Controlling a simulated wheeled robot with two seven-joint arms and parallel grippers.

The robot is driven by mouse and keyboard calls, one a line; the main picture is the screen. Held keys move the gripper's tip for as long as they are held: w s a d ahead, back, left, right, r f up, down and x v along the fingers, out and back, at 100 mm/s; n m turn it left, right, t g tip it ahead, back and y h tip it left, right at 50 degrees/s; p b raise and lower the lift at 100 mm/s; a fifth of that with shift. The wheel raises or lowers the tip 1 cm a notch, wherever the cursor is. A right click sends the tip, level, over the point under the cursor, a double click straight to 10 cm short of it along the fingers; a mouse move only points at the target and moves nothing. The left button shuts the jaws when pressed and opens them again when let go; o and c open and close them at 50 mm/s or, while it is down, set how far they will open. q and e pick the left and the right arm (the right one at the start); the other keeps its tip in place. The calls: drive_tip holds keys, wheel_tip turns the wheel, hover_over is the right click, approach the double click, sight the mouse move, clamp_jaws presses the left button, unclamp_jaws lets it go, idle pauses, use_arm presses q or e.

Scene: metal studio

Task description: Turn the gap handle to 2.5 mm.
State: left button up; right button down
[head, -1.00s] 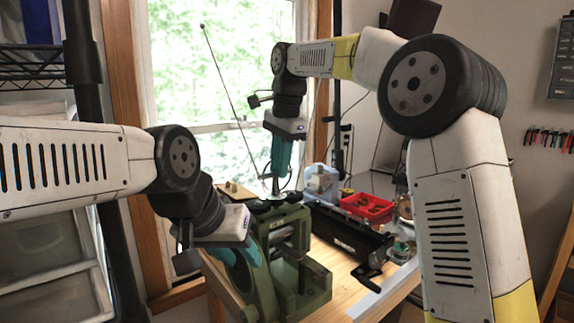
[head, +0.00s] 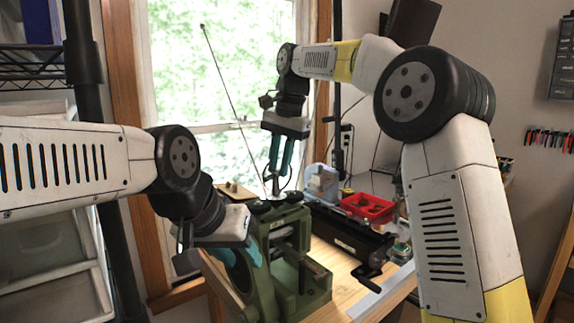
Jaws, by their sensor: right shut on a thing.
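A green rolling mill (head: 284,270) stands on the wooden bench, with dark round knobs (head: 262,207) on its top. My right gripper (head: 275,186) points straight down above the mill. Its two teal fingers are shut on the gap handle (head: 275,193), a thin upright piece on top of the mill that is mostly hidden by the fingertips. The gap scale cannot be read at this size. My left gripper (head: 244,264) is low at the left side of the mill, teal fingers against or just beside its green side. Its fingertips are partly hidden, so its opening is unclear.
A long black machine with a crank (head: 350,240) lies right of the mill. Behind it are a red tray (head: 368,207) with small parts and a pale blue container (head: 321,182). Bare bench shows in front.

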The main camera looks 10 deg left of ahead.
drive_tip(key=n, duration=0.2)
drive_tip(key=n+g, duration=0.1)
drive_tip(key=n, duration=0.4)
drive_tip(key=shift+w+a, duration=0.2)
drive_tip(key=shift+a, duration=0.05)
idle(0.5)
drive_tip(key=c, duration=1.3)
unclamp_jaws()
drive_tip(key=shift+r, duration=0.1)
drive_tip(key=shift+r, duration=1.65)
drive_tip(key=s+d+r, duration=0.1)
drive_tip(key=s+d, duration=0.2)
drive_tip(key=s, duration=1.2)
drive_tip(key=shift+s+r, duration=0.25)
drive_tip(key=shift+s, duration=0.15)
drive_tip(key=shift+d, duration=0.1)
